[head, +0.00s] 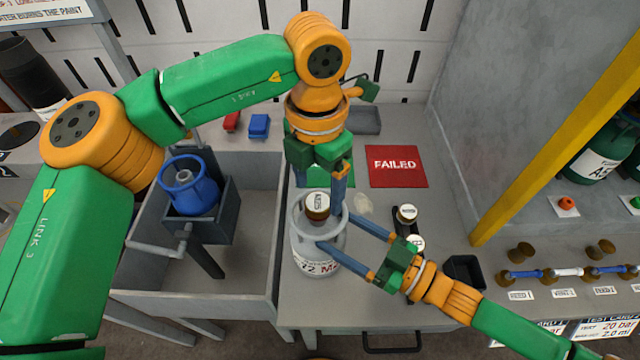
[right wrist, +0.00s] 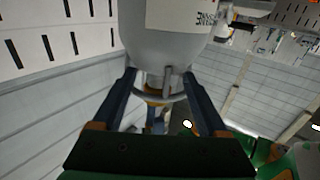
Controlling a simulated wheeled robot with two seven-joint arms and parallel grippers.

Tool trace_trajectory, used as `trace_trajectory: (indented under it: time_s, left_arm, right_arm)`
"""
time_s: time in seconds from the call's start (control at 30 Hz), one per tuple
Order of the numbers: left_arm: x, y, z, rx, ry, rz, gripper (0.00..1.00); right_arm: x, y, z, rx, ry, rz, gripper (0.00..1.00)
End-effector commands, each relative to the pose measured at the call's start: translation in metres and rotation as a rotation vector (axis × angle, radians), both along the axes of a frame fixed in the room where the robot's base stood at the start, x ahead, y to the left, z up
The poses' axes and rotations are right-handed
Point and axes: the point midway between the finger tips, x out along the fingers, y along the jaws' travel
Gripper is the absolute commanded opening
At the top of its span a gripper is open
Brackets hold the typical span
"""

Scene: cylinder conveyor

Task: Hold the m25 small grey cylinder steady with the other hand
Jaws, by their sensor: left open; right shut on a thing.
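The small grey cylinder (head: 308,262), with a printed label, stands upright on the bench in the head view. A collar and a round brown-rimmed cap (head: 317,204) top it. My right gripper (head: 334,228) reaches in from the lower right and is shut on the cylinder's upper part. In the right wrist view the pale body (right wrist: 170,45) and a curved bar (right wrist: 165,97) lie between the right fingers.
A red FAILED mat (head: 397,166) lies behind, and a green mat (head: 312,172) is partly hidden. A yellow post (head: 555,130) stands right.

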Motion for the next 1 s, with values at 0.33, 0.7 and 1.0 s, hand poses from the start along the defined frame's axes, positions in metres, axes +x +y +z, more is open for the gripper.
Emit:
trace_trajectory:
  time_s: [0.33,0.7,1.0]
  left_arm:
    - [0.001,0.001,-0.006,0.001,0.0,-0.004,0.78]
    - [0.001,0.0,-0.026,0.0,0.0,-0.005,0.78]
    - [0.0,0.0,-0.027,0.0,0.0,-0.006,0.78]
  right_arm:
    - [-0.001,-0.001,-0.008,-0.014,0.017,-0.002,0.09]
    - [-0.001,-0.001,-0.008,-0.014,0.017,-0.002,0.09]
    - [-0.001,-0.001,-0.008,-0.014,0.017,-0.002,0.09]
